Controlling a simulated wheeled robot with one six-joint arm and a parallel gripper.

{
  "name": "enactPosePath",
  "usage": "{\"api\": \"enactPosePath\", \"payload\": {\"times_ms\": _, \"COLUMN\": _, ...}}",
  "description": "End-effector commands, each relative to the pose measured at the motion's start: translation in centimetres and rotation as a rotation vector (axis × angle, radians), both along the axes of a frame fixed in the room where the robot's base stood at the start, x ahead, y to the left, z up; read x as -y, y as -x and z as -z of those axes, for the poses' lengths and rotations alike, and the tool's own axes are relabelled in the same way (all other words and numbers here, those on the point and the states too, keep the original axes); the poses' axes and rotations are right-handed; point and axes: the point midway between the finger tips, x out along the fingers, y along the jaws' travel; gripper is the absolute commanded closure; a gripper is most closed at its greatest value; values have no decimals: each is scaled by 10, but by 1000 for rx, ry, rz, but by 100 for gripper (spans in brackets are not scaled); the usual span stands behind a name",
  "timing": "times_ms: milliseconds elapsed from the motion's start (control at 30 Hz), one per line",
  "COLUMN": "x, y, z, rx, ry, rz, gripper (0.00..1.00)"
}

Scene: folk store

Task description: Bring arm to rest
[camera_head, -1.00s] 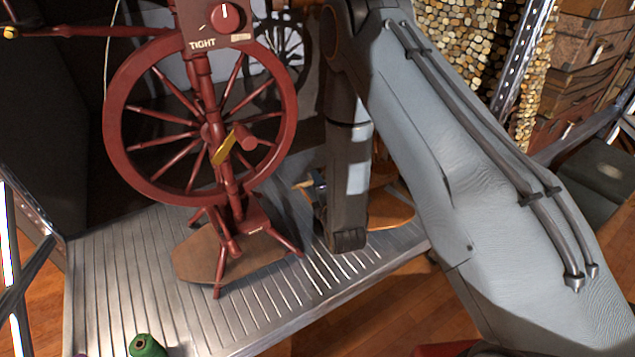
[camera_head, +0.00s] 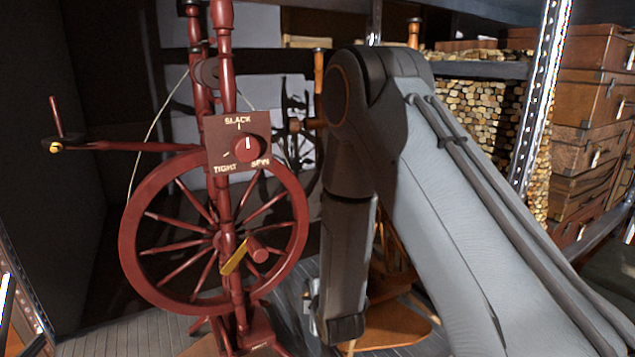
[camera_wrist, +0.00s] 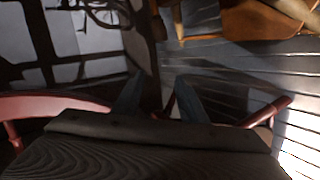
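My arm comes in from the lower right of the head view. It bends at a dark elbow joint, and my forearm (camera_head: 345,255) hangs down just right of the red spinning wheel (camera_head: 213,235). My gripper (camera_wrist: 160,80) shows in the wrist view as two dark fingers with a gap between the tips and nothing seen held. In the head view I cannot make out the fingers. Part of the red wheel (camera_wrist: 55,100) also shows in the wrist view, close behind the gripper housing.
The spinning wheel has a red knob (camera_head: 247,146) on a panel marked SLACK, TIGHT and SPIN. A wooden wheel-like piece (camera_head: 395,318) stands behind my forearm. A metal shelf post (camera_head: 540,95), stacked logs (camera_head: 480,110) and brown cases (camera_head: 585,100) are at the right.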

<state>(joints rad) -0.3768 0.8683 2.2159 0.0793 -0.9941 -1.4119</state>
Motion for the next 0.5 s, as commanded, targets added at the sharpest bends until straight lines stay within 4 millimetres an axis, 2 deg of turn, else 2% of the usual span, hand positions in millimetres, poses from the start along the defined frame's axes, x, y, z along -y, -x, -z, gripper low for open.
{"api": "enactPosePath", "payload": {"times_ms": 33, "x": -12, "y": 10, "z": -13, "rx": -62, "ry": -48, "rz": 14, "gripper": 62}}
{"api": "enactPosePath", "payload": {"times_ms": 200, "x": -36, "y": 59, "z": -39, "rx": -325, "ry": -195, "rz": 121, "gripper": 62}}
{"api": "enactPosePath", "payload": {"times_ms": 367, "x": -46, "y": 121, "z": -66, "rx": -561, "ry": -289, "rz": 263, "gripper": 62}}
{"api": "enactPosePath", "payload": {"times_ms": 500, "x": -44, "y": 183, "z": -90, "rx": -750, "ry": -337, "rz": 419, "gripper": 62}}
